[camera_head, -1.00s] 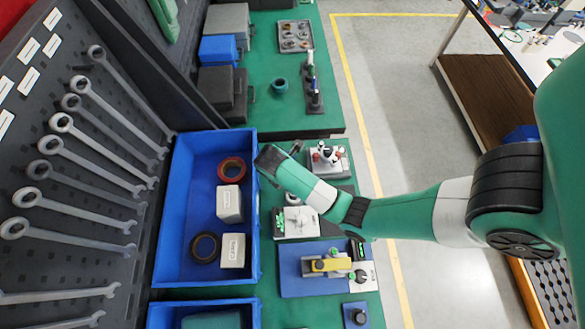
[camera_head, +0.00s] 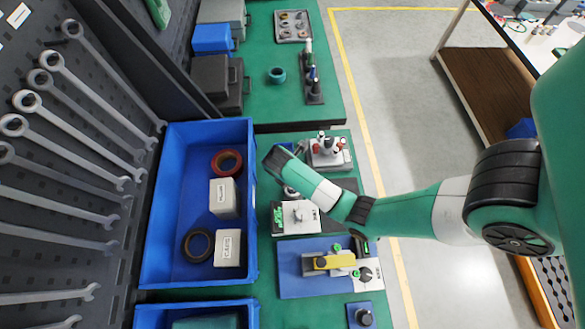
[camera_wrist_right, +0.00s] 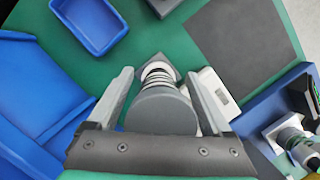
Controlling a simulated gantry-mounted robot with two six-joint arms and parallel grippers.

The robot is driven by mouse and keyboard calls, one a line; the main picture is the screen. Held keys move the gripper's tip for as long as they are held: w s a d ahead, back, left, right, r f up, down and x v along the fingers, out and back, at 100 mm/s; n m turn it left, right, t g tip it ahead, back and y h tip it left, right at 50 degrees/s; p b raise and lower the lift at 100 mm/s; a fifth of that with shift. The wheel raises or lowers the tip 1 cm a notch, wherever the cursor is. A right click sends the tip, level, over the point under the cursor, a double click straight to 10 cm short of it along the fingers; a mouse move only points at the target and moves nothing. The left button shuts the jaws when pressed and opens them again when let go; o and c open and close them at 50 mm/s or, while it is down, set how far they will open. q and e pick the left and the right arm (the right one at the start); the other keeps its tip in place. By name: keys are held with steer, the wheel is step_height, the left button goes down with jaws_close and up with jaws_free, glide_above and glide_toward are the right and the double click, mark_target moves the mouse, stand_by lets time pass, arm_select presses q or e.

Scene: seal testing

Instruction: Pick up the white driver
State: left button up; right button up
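My right arm comes in from the right in the head view, and its gripper (camera_head: 279,160) is just right of the blue bin, over the green bench. In the right wrist view the two fingers (camera_wrist_right: 162,98) are spread apart. Between them is a grey round-topped cylinder (camera_wrist_right: 160,110) with white ringed parts below it, above a dark square base (camera_wrist_right: 154,62). I cannot tell if this is the white driver, or whether the fingers touch it. In the head view the arm hides what lies directly under it. My left gripper is not in view.
The blue bin (camera_head: 250,215) holds two white boxes and a red and a black ring. Beside the arm stand a white device with red knobs (camera_head: 328,152), another white device (camera_head: 297,216) and a blue board (camera_head: 292,280). Wrenches hang on the left panel.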

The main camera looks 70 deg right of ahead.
jaws_close()
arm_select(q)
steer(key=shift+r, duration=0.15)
arm_select(e)
steer(key=shift+r, duration=0.2)
